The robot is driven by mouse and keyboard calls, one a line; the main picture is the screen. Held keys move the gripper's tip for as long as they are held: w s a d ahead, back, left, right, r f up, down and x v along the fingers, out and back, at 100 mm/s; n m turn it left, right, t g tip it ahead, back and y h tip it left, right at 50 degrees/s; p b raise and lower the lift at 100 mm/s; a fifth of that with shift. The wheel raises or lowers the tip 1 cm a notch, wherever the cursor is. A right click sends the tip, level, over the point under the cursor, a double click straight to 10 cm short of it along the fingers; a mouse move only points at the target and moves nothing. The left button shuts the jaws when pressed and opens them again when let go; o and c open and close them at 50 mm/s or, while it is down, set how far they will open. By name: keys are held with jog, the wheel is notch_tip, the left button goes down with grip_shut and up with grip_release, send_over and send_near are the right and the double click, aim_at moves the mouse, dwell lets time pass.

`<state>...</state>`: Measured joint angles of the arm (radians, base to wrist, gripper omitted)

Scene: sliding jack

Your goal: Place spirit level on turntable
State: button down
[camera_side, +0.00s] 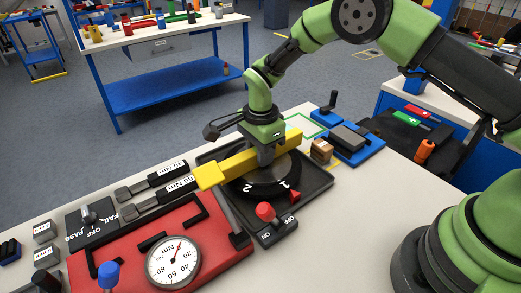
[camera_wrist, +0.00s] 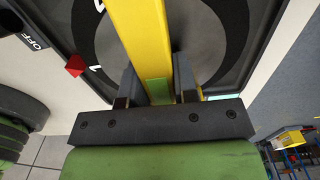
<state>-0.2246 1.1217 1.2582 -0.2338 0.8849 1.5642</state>
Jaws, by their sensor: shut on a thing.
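The yellow spirit level (camera_side: 211,175) lies lengthwise across the turntable in the side view. In the wrist view the spirit level (camera_wrist: 143,35) runs up from between the jaws. My gripper (camera_side: 266,154) is shut on the spirit level, and in the wrist view the fingers of my gripper (camera_wrist: 158,85) stand on both sides of it. The turntable (camera_side: 262,188) is a dark numbered disc with a grey middle, set in a black square tray. The turntable (camera_wrist: 95,30) also shows beneath the level. I cannot tell whether the level touches the disc.
A switch box with a red knob (camera_side: 265,212) sits close to the turntable. A small brown block (camera_side: 321,151) and a blue vise-like fixture (camera_side: 347,137) stand right of the turntable. Two torque wrenches (camera_side: 150,180) lie left.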

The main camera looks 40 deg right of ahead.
jog(key=c, duration=0.9)
grip_release()
jog(key=s+d+r+n+t, duration=0.1)
jog(key=s+r, duration=0.1)
jog(key=r, duration=0.8)
jog(key=s+d+r+n, duration=0.1)
jog(key=r+n, duration=0.1)
jog(key=r, duration=0.8)
jog(key=s+d+r+n+t+y, duration=0.1)
jog(key=s+d+r+n+t, duration=0.1)
jog(key=s+r+n, duration=0.4)
jog(key=s+n+t, duration=0.1)
jog(key=s, duration=0.4)
jog(key=s+d+n+t, duration=0.1)
jog(key=s+n, duration=0.1)
jog(key=s, duration=0.3)
jog(key=s+d+n+t+y, duration=0.1)
jog(key=s+n+t, duration=0.1)
jog(key=s, duration=0.3)
jog(key=shift+s+d+r, duration=0.1)
jog(key=shift+s+r, duration=0.25)
